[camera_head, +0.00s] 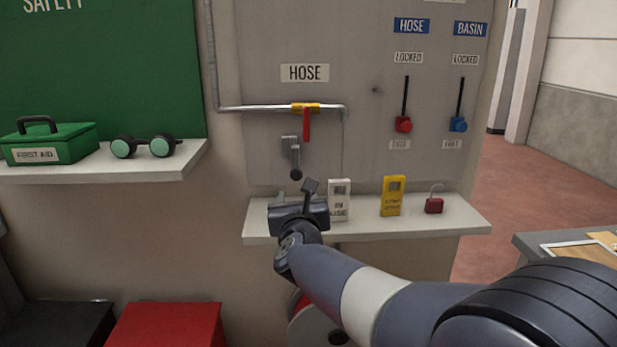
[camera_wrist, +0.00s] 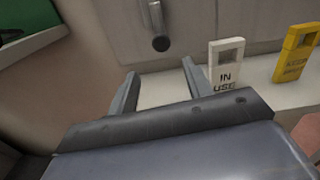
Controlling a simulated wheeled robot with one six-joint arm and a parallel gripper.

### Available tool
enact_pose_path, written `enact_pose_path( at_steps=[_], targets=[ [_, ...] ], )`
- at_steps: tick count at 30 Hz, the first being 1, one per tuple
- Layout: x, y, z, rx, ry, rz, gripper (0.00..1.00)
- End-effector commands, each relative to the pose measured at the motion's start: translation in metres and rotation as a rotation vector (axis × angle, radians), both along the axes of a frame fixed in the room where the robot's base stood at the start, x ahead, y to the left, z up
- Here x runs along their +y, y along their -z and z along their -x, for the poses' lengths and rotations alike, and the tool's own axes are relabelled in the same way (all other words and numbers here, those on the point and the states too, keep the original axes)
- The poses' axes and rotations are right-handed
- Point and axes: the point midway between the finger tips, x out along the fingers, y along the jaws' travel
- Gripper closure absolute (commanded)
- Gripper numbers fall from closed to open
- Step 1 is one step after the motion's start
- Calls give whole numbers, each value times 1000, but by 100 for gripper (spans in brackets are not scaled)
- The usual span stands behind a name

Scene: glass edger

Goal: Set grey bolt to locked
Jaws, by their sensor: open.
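A grey bolt-like part (camera_head: 291,152) with a dark round knob at its lower end is mounted on the grey panel (camera_head: 345,80), below the red hose lever. It hangs down, and I see no locked label beside it. Its lower end also shows at the top of the wrist view (camera_wrist: 158,28). My gripper (camera_head: 296,190) is open and empty, in front of the shelf and a little below the knob in the head view. In the wrist view its two fingers (camera_wrist: 159,72) stand apart, with the knob beyond and above them, not touching.
The shelf (camera_head: 460,225) holds a white "IN USE" tag (camera_head: 340,200), a yellow tag (camera_head: 393,196) and a red padlock (camera_head: 434,202). Red (camera_head: 403,124) and blue (camera_head: 458,124) knobs sit at the low ends of slots, with LOCKED labels above. A pipe with a red lever (camera_head: 306,124) runs above.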

Motion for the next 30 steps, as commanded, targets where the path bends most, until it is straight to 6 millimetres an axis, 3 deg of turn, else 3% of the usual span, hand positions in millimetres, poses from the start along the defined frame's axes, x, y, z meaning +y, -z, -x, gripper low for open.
enact_pose_path(
  at_steps=[8, 21, 30],
  targets=[
    [3, -2, -15, -19, 19, -94, 52],
    [3, -1, -87, -17, 19, -89, 52],
    [3, -1, -111, -17, 18, -90, 52]
  ],
)
